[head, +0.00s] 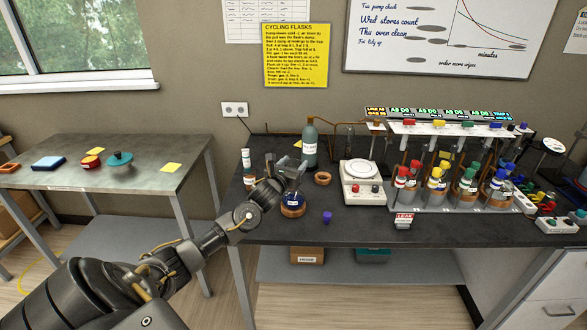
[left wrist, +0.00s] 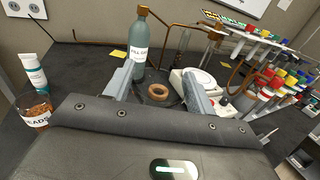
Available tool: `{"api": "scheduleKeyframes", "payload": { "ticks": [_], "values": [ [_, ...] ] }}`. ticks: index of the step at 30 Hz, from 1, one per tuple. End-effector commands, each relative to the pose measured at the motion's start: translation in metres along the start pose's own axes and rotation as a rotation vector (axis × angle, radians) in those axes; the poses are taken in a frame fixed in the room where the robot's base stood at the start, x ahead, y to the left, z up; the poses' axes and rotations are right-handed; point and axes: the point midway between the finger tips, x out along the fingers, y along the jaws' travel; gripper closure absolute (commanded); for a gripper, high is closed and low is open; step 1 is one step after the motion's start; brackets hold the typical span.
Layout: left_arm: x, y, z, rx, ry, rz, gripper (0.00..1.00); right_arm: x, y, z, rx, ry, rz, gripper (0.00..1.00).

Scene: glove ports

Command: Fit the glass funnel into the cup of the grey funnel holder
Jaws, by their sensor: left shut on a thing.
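My left gripper (head: 286,167) is above the left part of the dark bench, its fingers pointing to the back. In the left wrist view its two fingers (left wrist: 157,84) stand apart. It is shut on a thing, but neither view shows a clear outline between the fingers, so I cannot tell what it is. I cannot make out the glass funnel or the grey funnel holder in either view. My right gripper is not in view.
An empty cork ring (head: 322,178), a blue-filled vessel (head: 292,199) on another ring, a grey-green bottle (head: 310,143) and a white scale (head: 364,180) stand near the gripper. A crowded rack (head: 450,205) fills the right.

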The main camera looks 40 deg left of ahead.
Motion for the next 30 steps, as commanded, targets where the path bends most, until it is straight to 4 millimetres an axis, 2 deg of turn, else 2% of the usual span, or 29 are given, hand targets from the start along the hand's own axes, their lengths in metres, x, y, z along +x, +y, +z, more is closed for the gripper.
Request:
{"api": "scheduleKeyframes", "payload": {
  "ticks": [5, 8, 11, 15, 21, 24, 30],
  "values": [
    [0.0, 0.0, 0.014, 0.002, -0.006, -0.001, 0.67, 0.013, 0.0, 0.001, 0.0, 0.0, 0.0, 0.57],
    [-0.002, 0.001, 0.03, 0.004, -0.007, -0.002, 0.67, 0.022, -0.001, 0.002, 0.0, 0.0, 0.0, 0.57],
    [-0.019, 0.007, 0.049, 0.008, -0.006, -0.002, 0.67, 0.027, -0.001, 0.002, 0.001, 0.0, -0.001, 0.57],
    [-0.048, 0.02, 0.087, 0.012, -0.007, -0.002, 0.67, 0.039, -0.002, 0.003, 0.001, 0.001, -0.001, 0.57],
    [-0.097, 0.04, 0.107, 0.012, 0.002, -0.001, 0.67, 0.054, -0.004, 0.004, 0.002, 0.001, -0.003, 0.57],
    [-0.111, 0.044, 0.115, 0.009, 0.002, -0.002, 0.67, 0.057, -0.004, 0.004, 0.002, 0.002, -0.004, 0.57],
    [-0.123, 0.052, 0.123, 0.002, 0.002, 0.002, 0.67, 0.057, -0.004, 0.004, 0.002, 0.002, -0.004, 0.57]
  ]
}}
